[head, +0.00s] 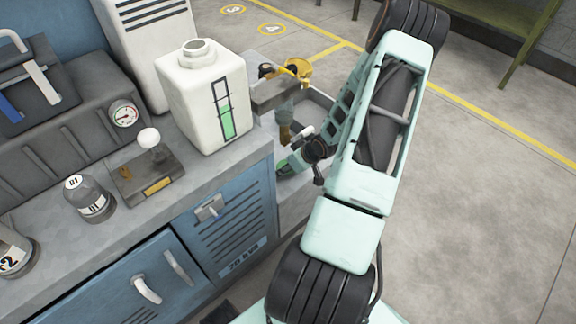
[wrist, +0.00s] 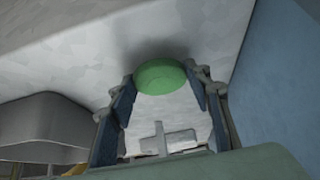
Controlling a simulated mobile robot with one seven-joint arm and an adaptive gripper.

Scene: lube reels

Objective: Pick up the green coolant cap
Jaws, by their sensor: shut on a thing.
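The green coolant cap (wrist: 160,75) is a round green disc in the wrist view, between the tips of my gripper (wrist: 161,88). The fingers are closed on its left and right edges. A pale surface lies just beyond the cap; I cannot tell whether the cap touches it. In the head view my arm reaches down beside the blue cabinet, and my gripper is at the grey recess, partly hidden by my arm. I cannot make out the cap clearly there.
The white coolant tank (head: 206,100) with a green level gauge stands on the counter, its top neck showing. Yellow and brown fittings (head: 297,70) sit by the recess. Bottles (head: 88,200) and a small plate with a white knob (head: 148,172) are left. Open floor lies right.

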